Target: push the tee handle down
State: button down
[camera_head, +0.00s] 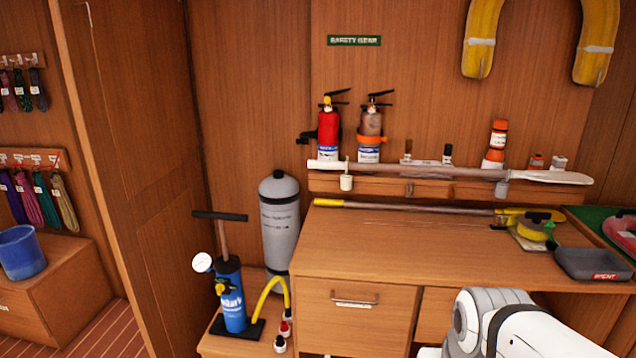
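The black tee handle (220,215) tops the blue hand pump (231,295) left of the desk. It is raised, with a length of rod (223,240) showing between it and the pump body. The pump stands upright on a black foot on a low wooden ledge, with a round white gauge (202,262) at its left and a yellow hose (270,292) at its right. My white arm shows at the bottom right, in front of the desk, well apart from the pump. My gripper is out of the frame.
A grey cylinder (280,225) stands close behind the pump, to the right. A wooden partition (140,170) rises at the left. The space above the handle looks clear.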

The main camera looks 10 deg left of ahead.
aim_at(216, 216)
jog(key=k, duration=1.3)
jog(key=u, duration=0.65)
jog(key=i, duration=0.8)
jog(key=u, duration=1)
jog(key=i, duration=1.55)
jog(key=z, duration=0.45)
jog(key=i, duration=1.1)
jog(key=z, duration=1.15)
jog(key=i, duration=0.25)
jog(key=z, duration=0.05)
jog(key=k, duration=0.6)
